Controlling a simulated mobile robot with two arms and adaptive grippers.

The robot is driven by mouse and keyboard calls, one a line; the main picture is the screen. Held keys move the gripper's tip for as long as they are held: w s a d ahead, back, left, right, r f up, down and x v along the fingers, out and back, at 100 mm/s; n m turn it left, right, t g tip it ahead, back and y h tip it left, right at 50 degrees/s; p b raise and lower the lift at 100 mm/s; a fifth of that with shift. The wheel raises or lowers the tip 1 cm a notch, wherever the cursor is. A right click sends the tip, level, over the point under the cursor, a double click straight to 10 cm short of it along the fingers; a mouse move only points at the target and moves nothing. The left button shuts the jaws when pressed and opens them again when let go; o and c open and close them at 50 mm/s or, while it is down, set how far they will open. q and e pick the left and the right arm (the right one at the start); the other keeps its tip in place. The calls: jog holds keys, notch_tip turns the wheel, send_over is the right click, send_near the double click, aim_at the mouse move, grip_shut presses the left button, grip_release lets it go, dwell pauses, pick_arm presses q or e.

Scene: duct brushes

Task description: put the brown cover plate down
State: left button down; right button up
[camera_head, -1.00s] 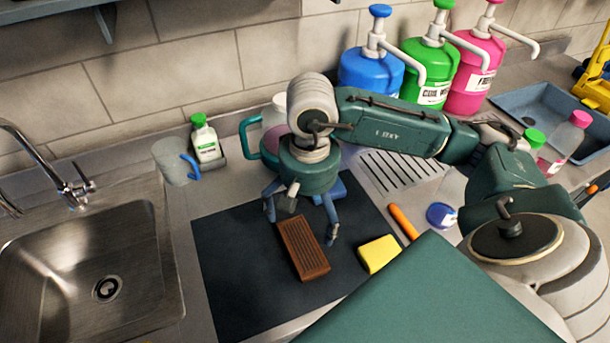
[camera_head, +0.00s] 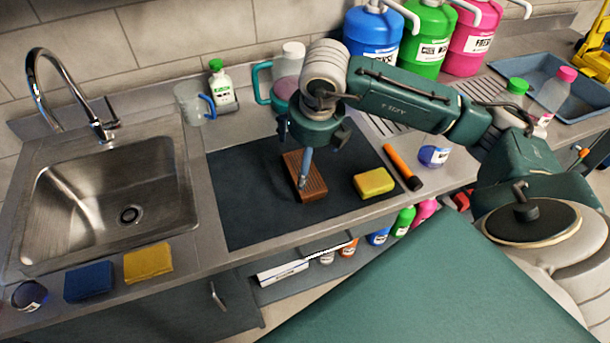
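The brown cover plate (camera_head: 315,186) is a small ribbed block lying on the dark mat (camera_head: 245,200), left of the yellow sponge. My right arm comes in from the right, and its gripper (camera_head: 303,178) points down over the plate. One blue-grey finger shows in front of the plate's upper face. The other finger is mostly hidden, so the gap between the fingers does not show. Whether the finger touches the plate is unclear. My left gripper is not in view.
A yellow sponge (camera_head: 373,183) and an orange-handled tool (camera_head: 403,166) lie right of the plate. A clear cup (camera_head: 190,103), a green-capped bottle (camera_head: 222,88) and a teal-handled jug (camera_head: 285,80) stand behind the mat. The sink (camera_head: 110,200) is left. The mat's left part is free.

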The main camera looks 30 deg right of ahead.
jog(key=p, duration=0.1)
send_over(298, 173)
jog(key=s, duration=0.3)
notch_tip(298, 173, down, 5)
jog(key=shift+w+r, duration=0.1)
jog(key=p+x, duration=0.2)
jog(key=x, duration=0.3)
jog(key=shift+w+a+p, duration=0.15)
jog(key=shift+w+p, duration=0.25)
jog(key=shift+f, duration=0.35)
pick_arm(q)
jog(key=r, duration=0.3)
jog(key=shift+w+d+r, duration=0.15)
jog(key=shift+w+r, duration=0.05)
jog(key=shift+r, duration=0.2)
pick_arm(e)
jog(key=shift+r, duration=0.1)
jog(key=c, duration=1.6)
jog(key=shift+w, duration=0.1)
